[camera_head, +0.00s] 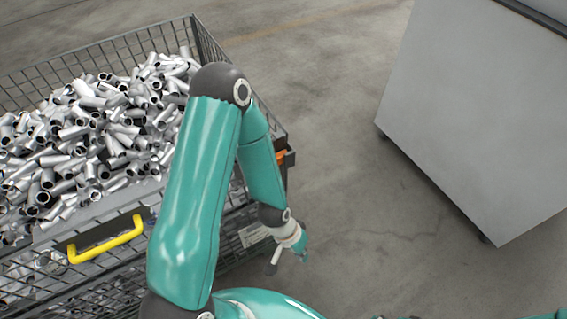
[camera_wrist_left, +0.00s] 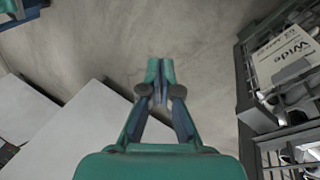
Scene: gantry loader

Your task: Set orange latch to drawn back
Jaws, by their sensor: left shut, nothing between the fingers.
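The orange latch (camera_head: 282,156) shows as a small orange piece at the right corner of the wire crate (camera_head: 199,38). My left arm partly hides it, so its setting cannot be told. I do not make it out in the left wrist view. My left gripper (camera_head: 303,252) is below and a little right of the latch in the head view, apart from it, beside the crate's outer side. In the left wrist view the gripper (camera_wrist_left: 160,72) has its fingertips together with nothing between them. My right gripper is not in view.
The crate is full of grey metal tubes (camera_head: 100,125) and has a yellow handle (camera_head: 105,241) in front. A white label (camera_wrist_left: 284,54) shows on its side. A large grey cabinet (camera_head: 475,120) stands at right. Bare concrete floor (camera_head: 345,190) lies between.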

